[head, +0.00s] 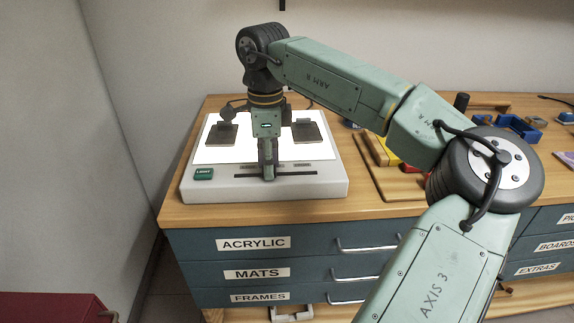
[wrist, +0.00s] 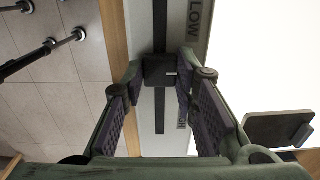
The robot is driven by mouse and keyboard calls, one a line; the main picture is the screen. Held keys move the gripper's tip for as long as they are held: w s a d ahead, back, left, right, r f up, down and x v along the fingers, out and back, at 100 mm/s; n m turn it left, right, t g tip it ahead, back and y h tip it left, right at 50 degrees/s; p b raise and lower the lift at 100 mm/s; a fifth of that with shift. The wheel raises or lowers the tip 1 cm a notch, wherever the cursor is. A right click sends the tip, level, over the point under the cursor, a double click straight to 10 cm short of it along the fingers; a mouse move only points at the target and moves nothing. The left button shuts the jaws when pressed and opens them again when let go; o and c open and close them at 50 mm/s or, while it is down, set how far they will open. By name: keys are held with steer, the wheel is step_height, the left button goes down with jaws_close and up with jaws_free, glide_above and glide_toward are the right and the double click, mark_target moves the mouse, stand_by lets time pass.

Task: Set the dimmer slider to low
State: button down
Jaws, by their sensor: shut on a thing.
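The white light box (head: 330,186) stands on the wooden bench top, with a dark slider slot (head: 300,173) along its front strip. My gripper (head: 268,174) points down over the slot, between its two ends, and hides the slider knob in the head view. In the wrist view, the dark knob (wrist: 160,70) sits between my fingertips (wrist: 161,82), which are shut on it. The slot (wrist: 160,25) continues on both sides of the knob. The LOW label (wrist: 201,17) is beyond the knob at the top. A partly hidden label (wrist: 182,138) lies toward the bottom.
A green LIGHT button (head: 203,174) is at the box's front left. Two dark plates (head: 221,136) (head: 307,132) lie on the lit panel. A wooden tray with coloured blocks (head: 378,152) stands right of the box. Labelled drawers (head: 300,245) are below.

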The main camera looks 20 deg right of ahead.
mark_target(246, 175)
steer(key=a, duration=0.2)
steer(key=w+a, duration=0.1)
steer(key=a, duration=0.1)
steer(key=shift+w+a, duration=0.2)
steer(key=shift+a, duration=0.15)
steer(key=c, duration=1.3)
jaws_free()
step_height(246, 175, up, 12)
